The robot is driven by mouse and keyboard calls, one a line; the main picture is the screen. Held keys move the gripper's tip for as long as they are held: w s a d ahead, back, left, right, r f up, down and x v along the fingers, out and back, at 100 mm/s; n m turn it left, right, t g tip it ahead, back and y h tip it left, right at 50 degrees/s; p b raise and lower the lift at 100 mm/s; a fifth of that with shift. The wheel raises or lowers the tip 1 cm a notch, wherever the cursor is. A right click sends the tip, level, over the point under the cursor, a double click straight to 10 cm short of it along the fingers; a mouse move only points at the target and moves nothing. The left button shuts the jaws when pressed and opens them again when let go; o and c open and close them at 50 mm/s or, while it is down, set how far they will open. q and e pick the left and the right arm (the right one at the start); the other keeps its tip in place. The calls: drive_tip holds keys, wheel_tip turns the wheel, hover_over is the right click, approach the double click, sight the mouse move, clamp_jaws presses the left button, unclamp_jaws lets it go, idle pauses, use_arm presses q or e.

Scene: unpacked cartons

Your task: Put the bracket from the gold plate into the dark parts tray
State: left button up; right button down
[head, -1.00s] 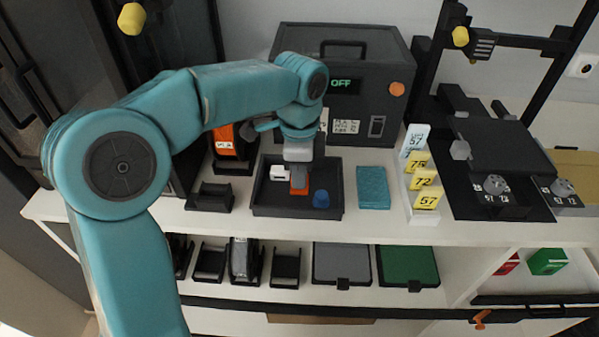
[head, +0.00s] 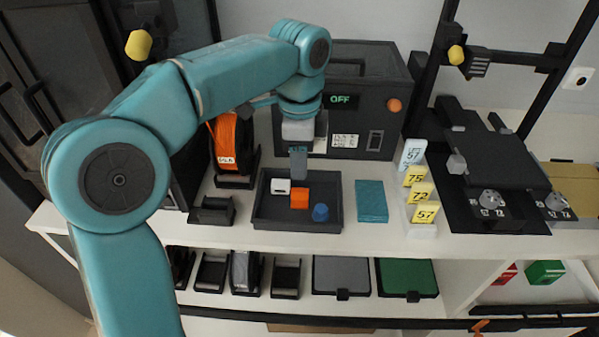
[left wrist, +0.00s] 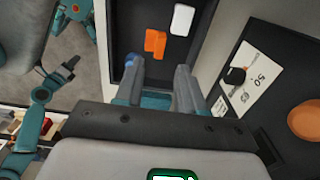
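The orange bracket (head: 299,198) lies in the dark parts tray (head: 265,214), between a white block (head: 281,186) and a blue piece (head: 320,213). My left gripper (head: 299,172) is just above the bracket, apart from it. In the left wrist view, the fingers of my left gripper (left wrist: 157,88) are spread with nothing between them. The bracket (left wrist: 155,43) shows beyond them in the tray (left wrist: 137,18), beside the white block (left wrist: 182,20). A tan-gold flat thing (head: 574,176) is cut off at the right edge; I cannot tell if it is the gold plate. My right gripper is not seen.
A dark box (head: 375,90) with an "OFF" display stands behind the tray. An orange spool (head: 228,143) is left of it. A teal pad (head: 371,201) and yellow number tags (head: 424,214) are to the right. A dark machine (head: 490,160) stands farther right.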

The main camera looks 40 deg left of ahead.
use_arm(q)
drive_tip(key=shift+r+p, duration=0.35)
drive_tip(key=shift+r, duration=1.65)
